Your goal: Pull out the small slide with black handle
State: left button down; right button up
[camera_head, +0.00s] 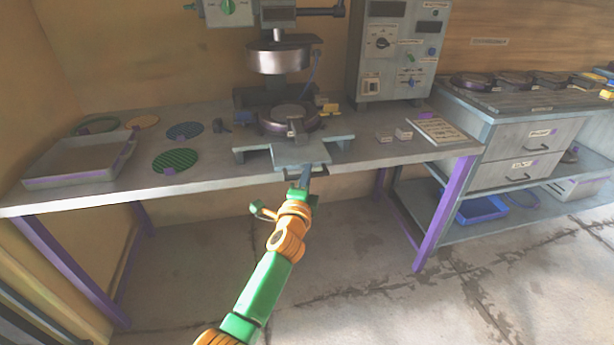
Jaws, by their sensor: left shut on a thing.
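The press (279,57) stands at the back middle of the workbench, its round head above a dark round base (290,119). In front of the base is the small slide (301,153), a grey-blue plate at the bench's front edge. Its black handle (304,171) points toward me and is mostly covered by my gripper. My left gripper (304,182), on the green and orange arm, is shut on the handle just below the bench edge. My right gripper is not in view.
A shallow tray (72,178) and several round discs, one a green disc (174,160), lie on the bench's left. A control box (394,50) stands right of the press. A drawer cabinet (530,145) is at the right. The floor in front is clear.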

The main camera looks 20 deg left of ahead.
pick_arm(q)
jog(key=c, duration=0.9)
grip_release()
jog(key=p+v, duration=0.1)
jog(key=v, duration=0.6)
